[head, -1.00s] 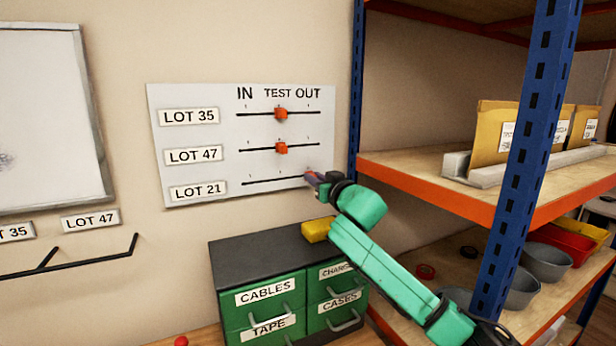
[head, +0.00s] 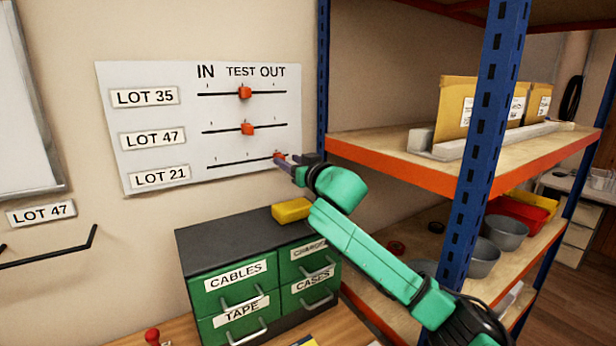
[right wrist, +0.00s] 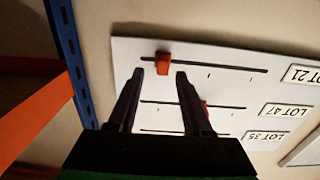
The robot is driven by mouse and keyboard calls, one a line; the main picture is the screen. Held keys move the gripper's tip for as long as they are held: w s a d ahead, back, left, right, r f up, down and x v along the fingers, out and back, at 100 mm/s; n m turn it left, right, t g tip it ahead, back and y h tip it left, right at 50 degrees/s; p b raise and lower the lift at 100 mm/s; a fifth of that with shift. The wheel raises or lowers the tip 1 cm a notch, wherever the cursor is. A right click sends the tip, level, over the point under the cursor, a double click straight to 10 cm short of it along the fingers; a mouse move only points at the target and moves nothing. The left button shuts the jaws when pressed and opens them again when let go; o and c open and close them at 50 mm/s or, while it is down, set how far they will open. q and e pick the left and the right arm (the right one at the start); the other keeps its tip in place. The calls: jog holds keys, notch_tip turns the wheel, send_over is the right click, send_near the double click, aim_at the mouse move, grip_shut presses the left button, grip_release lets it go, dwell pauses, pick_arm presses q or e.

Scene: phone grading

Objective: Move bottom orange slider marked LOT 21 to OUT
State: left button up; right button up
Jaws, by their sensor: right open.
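The bottom orange slider (head: 279,156) of the LOT 21 row sits at the right end of its track, under OUT. In the right wrist view, which is upside down, this slider (right wrist: 162,63) is at the left end of the track. My right gripper (head: 286,162) is open just in front of it. In the wrist view its fingertips (right wrist: 161,73) lie one on each side of the slider, with gaps showing. The LOT 21 label (head: 160,177) is at the row's left. My left gripper is not in view.
The LOT 35 slider (head: 245,92) and LOT 47 slider (head: 248,129) stand at TEST on the white board (head: 150,75). A blue shelf post (head: 323,60) stands close right of the board. A green drawer cabinet (head: 215,283) with a yellow block (head: 292,210) is below.

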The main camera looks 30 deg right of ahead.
jog(key=s+d+b, duration=0.1)
jog(key=s+b, duration=0.4)
jog(key=s, duration=0.6)
jog(key=shift+s, duration=0.4)
